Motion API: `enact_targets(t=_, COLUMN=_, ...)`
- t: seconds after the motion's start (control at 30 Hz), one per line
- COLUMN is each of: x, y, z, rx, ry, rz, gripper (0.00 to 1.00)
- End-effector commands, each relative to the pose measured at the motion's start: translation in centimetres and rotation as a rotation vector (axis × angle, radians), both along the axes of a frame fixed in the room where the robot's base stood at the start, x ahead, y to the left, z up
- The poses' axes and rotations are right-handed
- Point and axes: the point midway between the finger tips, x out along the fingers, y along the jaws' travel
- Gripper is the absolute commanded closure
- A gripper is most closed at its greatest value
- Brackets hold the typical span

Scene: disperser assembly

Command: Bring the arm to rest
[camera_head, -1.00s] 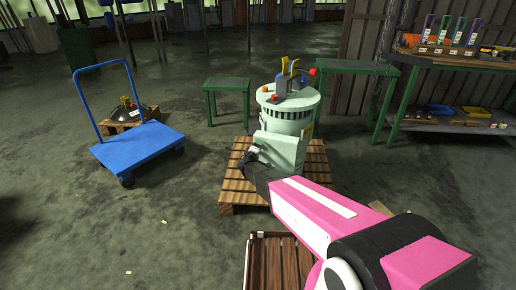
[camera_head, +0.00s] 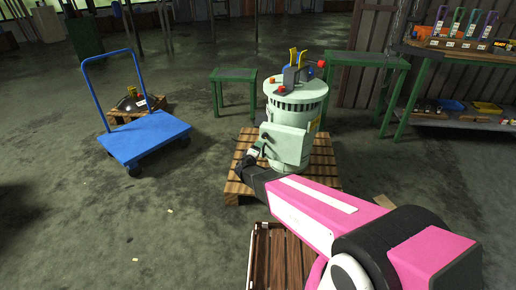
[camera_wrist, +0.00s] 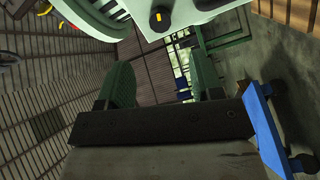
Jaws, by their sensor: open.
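My arm reaches out from the lower right in the head view, pink and black. My gripper (camera_wrist: 162,82) is open, its two green fingers apart with nothing between them in the wrist view. In the head view its end lies in front of the lower left of a pale green disperser machine (camera_head: 297,96), near the box on its side (camera_head: 286,147). Contact between them cannot be told. The machine stands upright on a wooden pallet (camera_head: 323,172). Its box also shows at the top of the wrist view (camera_wrist: 170,18).
A blue trolley (camera_head: 145,138) stands at the left, with a dark dome on a small pallet behind it. Green tables (camera_head: 234,75) stand behind the machine. A shelf bench (camera_head: 460,52) is at the right. A wooden crate (camera_head: 254,262) lies below my arm.

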Motion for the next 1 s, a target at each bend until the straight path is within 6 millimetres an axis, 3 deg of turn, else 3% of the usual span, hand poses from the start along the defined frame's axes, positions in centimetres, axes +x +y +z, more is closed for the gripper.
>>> enact_targets(t=0.17, x=0.0, y=-0.2, z=0.1, rx=0.002, ry=0.002, rz=-0.006, gripper=0.40)
enact_targets(t=0.27, x=-0.2, y=-1.7, z=0.4, rx=0.018, ry=0.016, rz=-0.044, gripper=0.40)
enact_targets(t=0.37, x=-0.7, y=-4.7, z=1.0, rx=0.051, ry=0.052, rz=-0.123, gripper=0.40)
enact_targets(t=0.57, x=-3.1, y=-13.1, z=2.1, rx=0.164, ry=0.182, rz=-0.365, gripper=0.40)
enact_targets(t=0.8, x=-8.5, y=-21.8, z=2.5, rx=0.366, ry=0.416, rz=-0.640, gripper=0.40)
enact_targets(t=1.0, x=-13.8, y=-26.0, z=2.6, rx=0.575, ry=0.643, rz=-0.793, gripper=0.40)
